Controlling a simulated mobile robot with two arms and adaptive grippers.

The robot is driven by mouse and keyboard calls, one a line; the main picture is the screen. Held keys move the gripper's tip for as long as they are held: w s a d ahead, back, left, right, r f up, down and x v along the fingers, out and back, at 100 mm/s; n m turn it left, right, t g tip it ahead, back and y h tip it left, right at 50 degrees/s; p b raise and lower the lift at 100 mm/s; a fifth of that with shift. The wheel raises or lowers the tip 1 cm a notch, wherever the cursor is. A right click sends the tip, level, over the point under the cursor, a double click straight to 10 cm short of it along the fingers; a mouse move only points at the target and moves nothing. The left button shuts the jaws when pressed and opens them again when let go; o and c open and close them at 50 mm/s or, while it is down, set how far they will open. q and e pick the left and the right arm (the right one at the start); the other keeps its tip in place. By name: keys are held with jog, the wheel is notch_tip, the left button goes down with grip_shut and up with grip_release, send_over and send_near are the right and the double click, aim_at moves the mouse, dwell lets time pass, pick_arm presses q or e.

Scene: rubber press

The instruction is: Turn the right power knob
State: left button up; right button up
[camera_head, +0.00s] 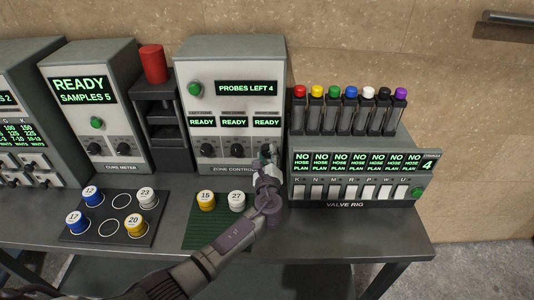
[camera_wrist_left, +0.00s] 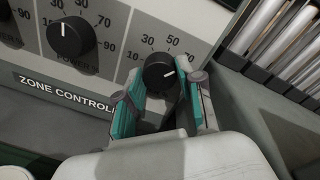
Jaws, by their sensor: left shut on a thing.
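The zone control box (camera_head: 222,100) stands in the middle of the bench with three black power knobs along its lower front. My left gripper (camera_head: 267,155) is at the right knob, which it mostly covers in the head view. In the left wrist view the black right power knob (camera_wrist_left: 158,72) sits between the teal-padded fingers of my left gripper (camera_wrist_left: 160,92), which are shut on it. Its white pointer line slants to the right, towards the higher dial numbers. The middle knob (camera_wrist_left: 70,38) is untouched, and its pointer is nearly upright. My right gripper is not in view.
The valve rig (camera_head: 350,180) stands close on the right, with several capped cylinders on top. A green mat (camera_head: 205,232) with cups 15 and 27 lies under my left arm. The cure meter (camera_head: 95,105) and a dark tray (camera_head: 105,238) of numbered cups are to the left.

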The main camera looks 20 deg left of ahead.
pick_arm(q)
jog(key=shift+f+m, duration=0.1)
jog(key=shift+m, duration=0.5)
jog(key=o, duration=1.1)
jog(key=shift+o, duration=0.2)
jog(key=v, duration=1.2)
